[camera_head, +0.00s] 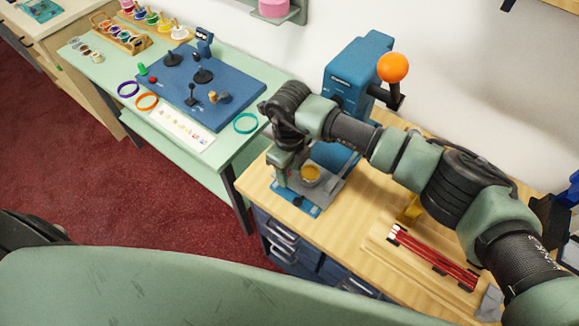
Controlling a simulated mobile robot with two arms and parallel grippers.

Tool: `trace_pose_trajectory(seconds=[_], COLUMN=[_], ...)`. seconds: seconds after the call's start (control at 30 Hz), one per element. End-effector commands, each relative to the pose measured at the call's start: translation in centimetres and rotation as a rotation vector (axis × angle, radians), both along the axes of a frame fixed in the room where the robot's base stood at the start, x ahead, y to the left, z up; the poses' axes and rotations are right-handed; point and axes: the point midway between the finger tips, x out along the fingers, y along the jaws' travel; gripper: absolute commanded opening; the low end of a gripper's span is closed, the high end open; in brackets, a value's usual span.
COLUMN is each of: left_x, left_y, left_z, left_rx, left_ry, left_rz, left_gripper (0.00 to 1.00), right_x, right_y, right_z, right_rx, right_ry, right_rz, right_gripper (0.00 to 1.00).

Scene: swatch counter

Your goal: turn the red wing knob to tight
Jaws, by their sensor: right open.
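I cannot make out a clear red wing knob. A small red piece (153,80) lies by the left edge of the blue panel (225,112), too small to tell its shape. The panel carries several black knobs and levers, such as the round black one (203,76). My right gripper (285,178) is open and points down over the front of the blue press (352,75), left of a yellow-brown cup (311,173). It is well right of and apart from the blue panel. My left gripper is not in view.
The press has an orange ball handle (393,67). Red rods (435,260) lie on a wooden board at the right. Purple (128,89), orange (147,102) and teal (246,123) rings lie around the panel.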

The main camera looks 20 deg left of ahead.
Motion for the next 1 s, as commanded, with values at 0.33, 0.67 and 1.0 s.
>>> trace_pose_trajectory(seconds=[0.33, 0.67, 1.0], left_x=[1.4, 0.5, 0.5], left_y=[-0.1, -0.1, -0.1], left_z=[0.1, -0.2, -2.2], left_rx=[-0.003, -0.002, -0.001], left_ry=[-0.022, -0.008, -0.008], left_rz=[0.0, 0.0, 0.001], left_gripper=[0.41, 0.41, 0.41], right_x=[0.0, 0.0, -0.2], right_y=[0.0, 0.0, 0.2], right_z=[-0.1, -0.1, -0.4], right_rx=[0.001, 0.001, 0.002], right_ry=[0.0, 0.0, -0.002], right_rz=[0.001, -0.015, -0.182], right_gripper=[0.11, 0.0, 0.0])
